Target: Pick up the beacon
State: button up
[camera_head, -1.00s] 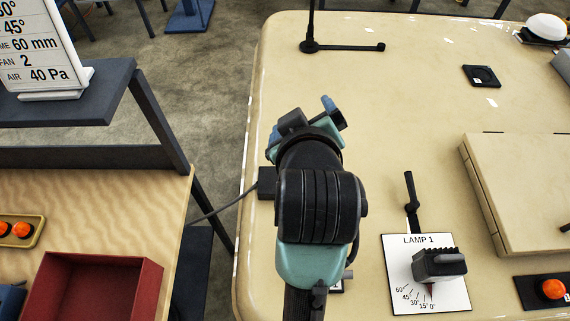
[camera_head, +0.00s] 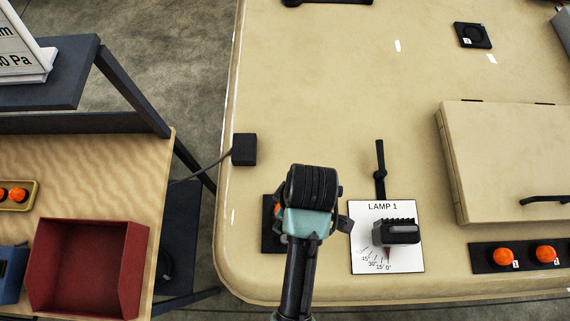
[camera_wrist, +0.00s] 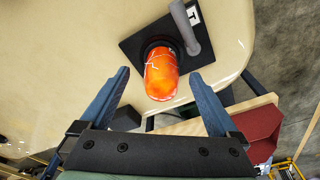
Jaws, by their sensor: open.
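An orange, rounded beacon (camera_wrist: 162,80) shows in the wrist view, with pale streaks on its shell. Its far end meets a black square plate (camera_wrist: 139,47), which carries a grey lever and a small white label. My gripper (camera_wrist: 158,73) is open, with one blue finger on each side of the beacon in the picture. I see no contact; how far the fingers reach along it is unclear. In the head view, my arm hides most of the beacon. Only a bit of orange (camera_head: 277,210) and part of the black plate (camera_head: 270,241) show beside my wrist.
Right of my arm are the LAMP 1 card (camera_head: 366,236) with its black knob (camera_head: 396,233), and a raised beige lid (camera_head: 510,150). Orange buttons (camera_head: 503,257) sit near the front edge. A red bin (camera_head: 88,268) stands on the left bench. The trolley's middle is clear.

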jog(key=shift+w+a+f+p, duration=0.1)
jog(key=shift+a+f+p, duration=0.15)
jog(key=shift+f, duration=0.7)
jog(key=shift+a+f+p, duration=0.1)
jog(key=shift+f+p, duration=0.15)
jog(key=shift+f, duration=0.65)
jog(key=shift+w+a+f+p, duration=0.1)
jog(key=shift+a+f+p, duration=0.15)
jog(key=shift+f, duration=0.7)
jog(key=shift+d, duration=0.1)
grip_shut()
